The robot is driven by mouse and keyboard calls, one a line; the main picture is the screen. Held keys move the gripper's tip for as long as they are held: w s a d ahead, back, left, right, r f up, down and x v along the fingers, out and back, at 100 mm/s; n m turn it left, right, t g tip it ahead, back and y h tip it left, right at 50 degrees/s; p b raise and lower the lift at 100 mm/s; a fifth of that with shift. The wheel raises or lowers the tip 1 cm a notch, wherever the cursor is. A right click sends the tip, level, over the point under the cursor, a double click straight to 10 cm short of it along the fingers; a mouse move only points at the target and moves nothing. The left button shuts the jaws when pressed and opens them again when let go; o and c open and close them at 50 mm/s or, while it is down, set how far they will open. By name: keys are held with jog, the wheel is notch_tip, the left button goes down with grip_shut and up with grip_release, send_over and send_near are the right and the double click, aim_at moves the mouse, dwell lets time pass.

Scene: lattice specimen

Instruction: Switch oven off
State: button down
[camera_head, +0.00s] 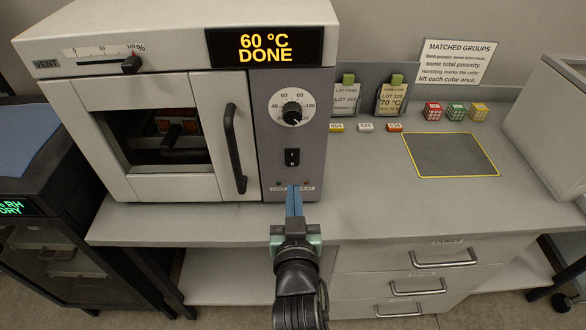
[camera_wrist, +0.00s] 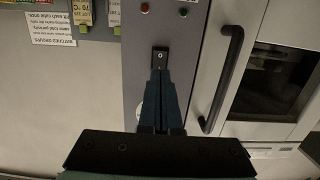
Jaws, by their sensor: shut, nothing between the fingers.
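The oven (camera_head: 170,90) is a white and grey cabinet at the left in the head view. Its display (camera_head: 265,47) reads "60 °C DONE". A small black rocker switch (camera_head: 292,157) sits on the grey control panel below the dial (camera_head: 293,108). My gripper (camera_head: 294,188) is shut and empty, its blue fingers pointing at the panel just below the switch in the picture. In the wrist view the shut fingertips (camera_wrist: 160,75) overlap part of the switch (camera_wrist: 159,56), whose circle mark shows. I cannot tell whether they touch it.
The oven door's black handle (camera_head: 235,149) stands out left of the panel. Two small lamps lie near the switch, one reddish (camera_wrist: 145,9) and one dark green (camera_wrist: 183,12). Tags, cubes and a yellow-edged grey mat (camera_head: 450,155) lie right on the counter (camera_head: 370,195).

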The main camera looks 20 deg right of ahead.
aim_at(293, 164)
jog(key=p+x, duration=0.1)
jog(key=x, duration=0.6)
dwell(0.4)
